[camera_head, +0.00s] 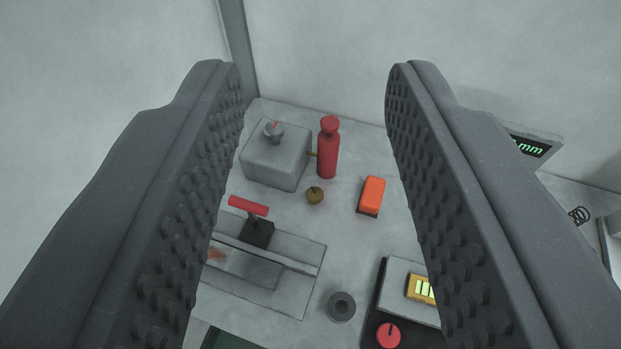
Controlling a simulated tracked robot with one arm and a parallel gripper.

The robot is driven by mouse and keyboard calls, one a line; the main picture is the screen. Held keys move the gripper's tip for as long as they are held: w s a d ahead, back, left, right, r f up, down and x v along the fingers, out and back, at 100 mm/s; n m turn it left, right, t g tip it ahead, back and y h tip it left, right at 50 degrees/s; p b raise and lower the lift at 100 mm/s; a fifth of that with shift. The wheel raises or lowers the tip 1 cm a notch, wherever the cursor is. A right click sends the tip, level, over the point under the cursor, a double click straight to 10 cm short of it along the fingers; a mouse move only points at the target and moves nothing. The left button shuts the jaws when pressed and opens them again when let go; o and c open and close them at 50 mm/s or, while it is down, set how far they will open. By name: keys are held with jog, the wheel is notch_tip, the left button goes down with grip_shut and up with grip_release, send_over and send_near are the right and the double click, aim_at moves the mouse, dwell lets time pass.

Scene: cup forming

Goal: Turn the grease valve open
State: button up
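My gripper (313,85) is open and empty, with its two dark studded fingers framing the bench from above. Between the fingers, a grey box (275,160) carries a small grey knob (274,131) with a red mark on top. A red cylinder (328,152) with a red cap stands upright just right of the box, and a short brass-coloured piece shows between them. A small brass knob (315,196) with a dark mark sits in front of them. No label shows, so I cannot tell which knob is the grease valve. The fingers appear apart from all of these.
A red-handled lever (249,206) stands on a metal slide at the lower left. An orange block (372,194), a dark ring (341,306) and a panel with a red knob (388,335) lie to the right and front. A wall closes the back.

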jog(key=shift+o, duration=0.5)
jog(key=shift+d, duration=0.2)
jog(key=w+a+r+m+t+y+p, duration=0.4)
jog(key=w+r+m+p, duration=0.4)
jog(key=w+r+m, duration=0.4)
jog(key=m+g+h+p, duration=0.6)
jog(key=m+g+p, duration=0.55)
jog(key=m, duration=1.45)
send_over(315, 194)
jog(key=d, duration=0.1)
notch_tip(315, 194, down, 38)
jog(key=s+a+f+m+g, duration=0.2)
jog(key=s+a+f+g, duration=0.15)
jog(key=s+f, duration=0.35)
jog(key=shift+n+y, duration=0.3)
jog(key=shift+y, duration=0.1)
jog(key=x, duration=0.9)
jog(key=w+x, duration=0.1)
jog(key=x, duration=0.4)
jog(key=shift+w+d+f, duration=0.1)
jog(key=shift+w+d, duration=0.05)
jog(key=shift+d, duration=0.3)
